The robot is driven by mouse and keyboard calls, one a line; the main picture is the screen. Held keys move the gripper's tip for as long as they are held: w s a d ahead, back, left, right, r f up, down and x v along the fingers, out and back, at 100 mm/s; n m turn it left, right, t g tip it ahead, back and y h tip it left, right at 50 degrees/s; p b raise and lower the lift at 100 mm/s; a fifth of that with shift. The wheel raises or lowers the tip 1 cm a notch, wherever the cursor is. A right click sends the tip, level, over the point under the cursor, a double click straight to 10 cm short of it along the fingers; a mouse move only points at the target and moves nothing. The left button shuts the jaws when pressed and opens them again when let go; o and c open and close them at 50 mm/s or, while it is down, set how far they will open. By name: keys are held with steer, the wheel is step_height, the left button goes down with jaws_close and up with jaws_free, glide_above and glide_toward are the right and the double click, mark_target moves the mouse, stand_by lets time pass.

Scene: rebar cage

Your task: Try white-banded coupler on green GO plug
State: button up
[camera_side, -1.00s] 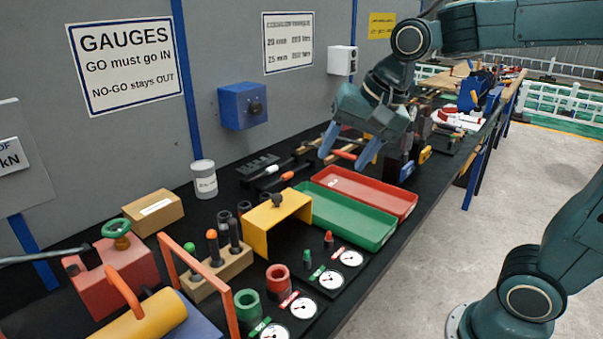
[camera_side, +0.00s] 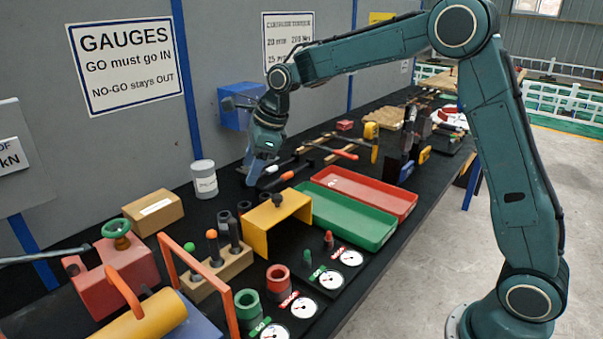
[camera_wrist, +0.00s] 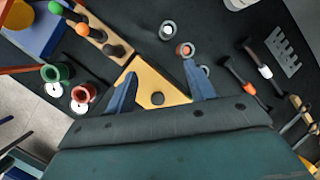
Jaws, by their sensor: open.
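Several short dark couplers stand behind the yellow bracket in the side view. In the wrist view one coupler (camera_wrist: 168,30) has a pale rim, which may be the white band, and another coupler (camera_wrist: 185,50) has a reddish rim. A third is partly hidden by a finger. The small green plug (camera_side: 308,262) stands upright beside a green label and a dial, right of the red ring; I cannot make it out in the wrist view. My gripper (camera_side: 260,176) is open and empty, pointing down above the bench behind the bracket. Its fingers (camera_wrist: 161,90) also show in the wrist view.
The yellow bracket (camera_side: 268,222) with a dark knob is close to the couplers. A wooden block (camera_side: 222,271) holds ball-topped gauges. Green (camera_side: 340,220) and red (camera_side: 375,193) trays lie to the right. Black-handled tools (camera_side: 285,178) lie near my gripper.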

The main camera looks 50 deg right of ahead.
mark_target(224, 219)
steer(key=w+f+m, duration=0.3)
steer(key=w+f, duration=0.1)
steer(key=shift+w+a+f+m, duration=0.15)
steer(key=shift+a+f+m, duration=0.15)
steer(key=shift+m, duration=0.1)
steer(key=shift+f, duration=0.1)
steer(key=x, duration=0.7)
steer(key=shift+a, duration=0.1)
steer(key=shift+w+a+f+y, duration=0.15)
steer(key=shift+f+y, duration=0.15)
steer(key=shift+f, duration=0.3)
steer(key=shift+x, duration=2.6)
jaws_close()
